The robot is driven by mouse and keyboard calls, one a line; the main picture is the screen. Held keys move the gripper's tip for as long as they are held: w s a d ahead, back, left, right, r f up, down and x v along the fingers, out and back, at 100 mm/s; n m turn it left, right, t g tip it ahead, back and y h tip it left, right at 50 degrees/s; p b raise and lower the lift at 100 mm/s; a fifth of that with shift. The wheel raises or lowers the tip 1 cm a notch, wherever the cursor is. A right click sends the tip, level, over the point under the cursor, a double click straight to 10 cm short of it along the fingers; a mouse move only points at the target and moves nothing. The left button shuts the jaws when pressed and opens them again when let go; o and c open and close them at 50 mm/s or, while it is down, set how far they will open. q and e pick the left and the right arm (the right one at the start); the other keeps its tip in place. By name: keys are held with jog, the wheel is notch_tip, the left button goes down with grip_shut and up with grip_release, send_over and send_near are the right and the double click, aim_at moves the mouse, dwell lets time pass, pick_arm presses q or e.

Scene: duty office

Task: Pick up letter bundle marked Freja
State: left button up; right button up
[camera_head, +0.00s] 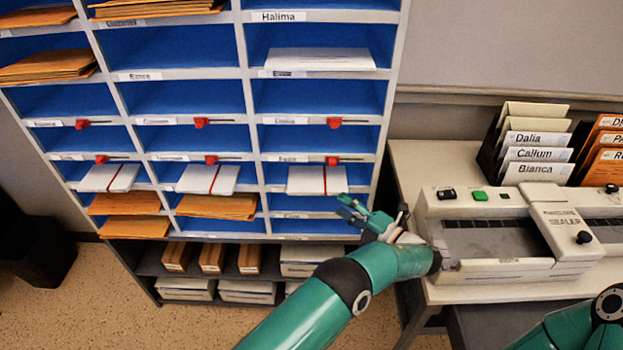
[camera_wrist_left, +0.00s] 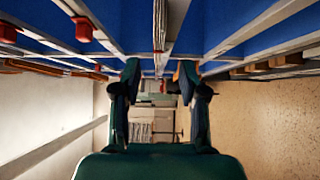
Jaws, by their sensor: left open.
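Three white letter bundles with red bands lie in one row of the pigeonhole rack: a left one (camera_head: 109,178), a middle one (camera_head: 208,179) and a right one (camera_head: 317,180). I cannot read the name Freja on any of them. My left gripper (camera_head: 352,212) is open and empty, just right of and slightly below the right bundle, at the rack's right side. In the left wrist view its two fingers (camera_wrist_left: 160,85) stand apart, with rack shelves above them. My right gripper is out of view.
The blue-backed rack (camera_head: 180,93) has red sliders (camera_head: 334,122) along its shelves. Orange envelopes (camera_head: 217,206) lie below the bundles. At right, a table (camera_head: 408,160) carries a sealer machine (camera_head: 500,240) and a file holder (camera_head: 535,140). A dark bin (camera_head: 40,255) stands at left.

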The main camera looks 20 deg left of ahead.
aim_at(327, 195)
pick_arm(q)
jog(key=p+x, duration=0.1)
jog(key=x, duration=0.5)
jog(key=shift+w+a+p, duration=0.1)
jog(key=shift+a+p, duration=0.2)
jog(key=shift+a, duration=0.05)
grip_shut()
